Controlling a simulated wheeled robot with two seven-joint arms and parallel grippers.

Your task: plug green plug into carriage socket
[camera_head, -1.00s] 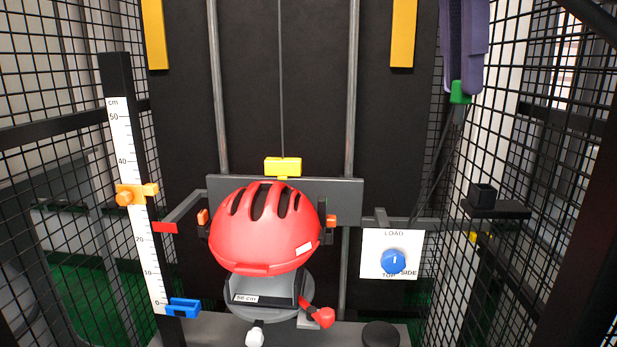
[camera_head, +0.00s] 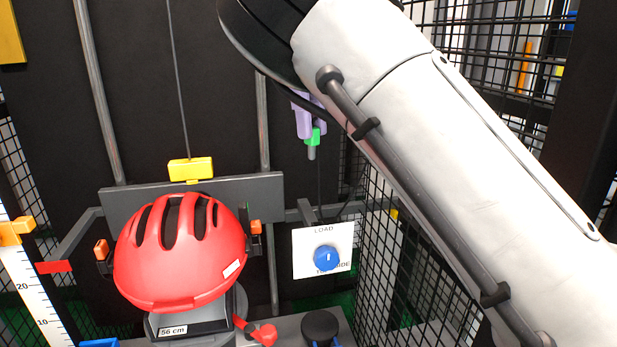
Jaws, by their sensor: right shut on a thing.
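The green plug (camera_head: 313,136) is in my right gripper (camera_head: 311,127), whose purple fingers are shut on it and point down. A grey end of the plug hangs below. The plug is in front of the black back panel, to the right of the carriage (camera_head: 267,190) and above the LOAD panel. The carriage is a grey plate between two vertical rails, behind a red helmet (camera_head: 180,260). The carriage socket cannot be made out. A dark cable hangs below the plug. My left gripper is not in view.
My right arm covers much of the right side. The white LOAD panel (camera_head: 305,262) with a blue knob (camera_head: 327,258) sits below the plug. Black mesh (camera_head: 385,290) closes the right. A yellow block (camera_head: 190,169) hangs above the carriage. A scale (camera_head: 30,290) stands at left.

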